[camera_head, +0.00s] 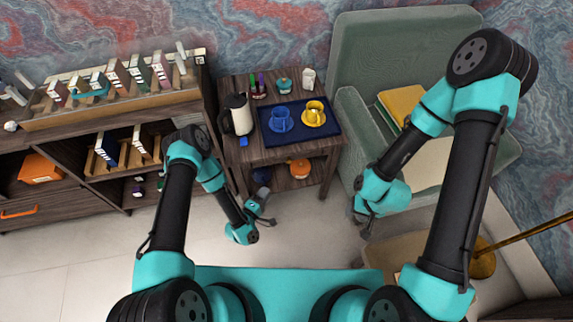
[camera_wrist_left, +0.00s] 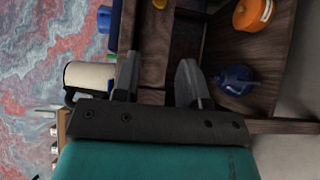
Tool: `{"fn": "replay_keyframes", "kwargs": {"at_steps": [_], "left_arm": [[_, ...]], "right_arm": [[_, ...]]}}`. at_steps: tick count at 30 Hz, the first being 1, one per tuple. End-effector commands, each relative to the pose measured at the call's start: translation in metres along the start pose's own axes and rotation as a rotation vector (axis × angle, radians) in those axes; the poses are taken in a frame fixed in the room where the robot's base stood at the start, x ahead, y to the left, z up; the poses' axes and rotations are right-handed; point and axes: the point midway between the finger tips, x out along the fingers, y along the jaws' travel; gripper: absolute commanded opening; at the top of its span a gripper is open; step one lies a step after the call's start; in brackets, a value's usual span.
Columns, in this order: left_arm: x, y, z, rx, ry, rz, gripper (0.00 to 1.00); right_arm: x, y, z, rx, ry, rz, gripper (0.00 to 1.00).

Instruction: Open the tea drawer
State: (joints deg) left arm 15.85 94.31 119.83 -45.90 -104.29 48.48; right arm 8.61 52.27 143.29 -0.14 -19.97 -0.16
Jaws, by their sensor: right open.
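The dark wooden side table (camera_head: 240,90) stands at the middle back. My right gripper (camera_head: 362,222) is open and empty at the right, in front of the green armchair.
A blue tray (camera_head: 302,136) with a blue cup (camera_head: 280,118) and a yellow cup (camera_head: 314,112) is on the table, beside a white kettle (camera_head: 238,114). The lower shelf holds an orange pot (camera_head: 300,168) and a blue teapot (camera_wrist_left: 235,80). The armchair (camera_head: 370,50) stands right.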

Motion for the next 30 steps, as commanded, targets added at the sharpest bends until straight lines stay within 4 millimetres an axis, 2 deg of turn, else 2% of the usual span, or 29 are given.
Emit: {"fn": "replay_keyframes", "kwargs": {"at_steps": [8,30], "left_arm": [[0.025,0.001,0.001,0.003,-0.004,0.002,0.39],[0.148,0.001,0.001,0.003,-0.001,0.002,0.39]], "right_arm": [[0.0,0.0,0.0,0.0,0.0,0.0,0.43],[0.0,0.0,0.0,0.0,0.0,0.0,0.43]]}}
